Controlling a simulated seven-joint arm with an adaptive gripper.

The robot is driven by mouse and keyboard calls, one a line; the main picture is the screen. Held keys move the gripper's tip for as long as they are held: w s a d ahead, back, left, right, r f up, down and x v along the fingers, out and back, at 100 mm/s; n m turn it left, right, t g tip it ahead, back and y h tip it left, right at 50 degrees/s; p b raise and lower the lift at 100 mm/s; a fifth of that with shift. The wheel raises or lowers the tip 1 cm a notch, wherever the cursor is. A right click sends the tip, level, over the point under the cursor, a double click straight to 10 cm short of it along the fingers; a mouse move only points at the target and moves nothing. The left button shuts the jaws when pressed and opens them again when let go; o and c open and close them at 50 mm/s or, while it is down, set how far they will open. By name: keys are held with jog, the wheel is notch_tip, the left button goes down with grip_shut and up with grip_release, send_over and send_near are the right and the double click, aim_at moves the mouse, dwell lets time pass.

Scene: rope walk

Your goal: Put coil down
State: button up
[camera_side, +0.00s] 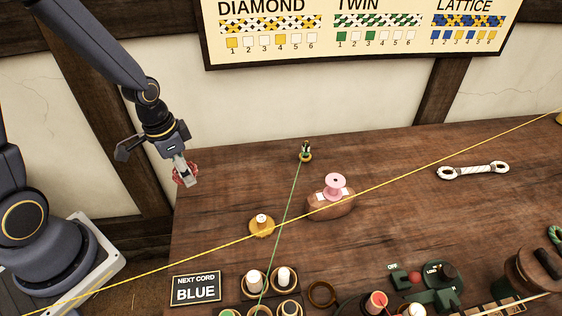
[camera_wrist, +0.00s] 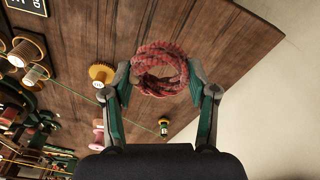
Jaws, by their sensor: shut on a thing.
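A red rope coil (camera_wrist: 160,70) is held between the two fingers of my gripper (camera_wrist: 158,85) in the wrist view. The coil is a ring of twisted red cord. In the side view my gripper (camera_side: 186,170) is at the far left of the table, shut on the coil (camera_side: 185,177), and the coil hangs above the table's left edge. The gripper hides part of the coil in the side view. The wooden table (camera_side: 220,190) below it is bare there.
A yellow cord (camera_side: 420,167) and a green cord (camera_side: 292,190) cross the table. A pink spool (camera_side: 336,185) on a brown block, a yellow toothed disc (camera_side: 262,225), a green-based post (camera_side: 305,153) and a "NEXT CORD BLUE" sign (camera_side: 195,289) stand there. The back left of the table is clear.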

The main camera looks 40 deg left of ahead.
jog(key=shift+s+r, duration=0.2)
jog(key=shift+r, duration=0.1)
jog(key=w+d, duration=0.3)
jog(key=w, duration=0.2)
jog(key=m, duration=0.2)
send_over(277, 178)
jog(key=s, duration=0.1)
notch_tip(277, 178, down, 9)
jog(key=shift+a, duration=0.1)
jog(key=shift+w+f, duration=0.35)
jog(key=shift+f, duration=1.6)
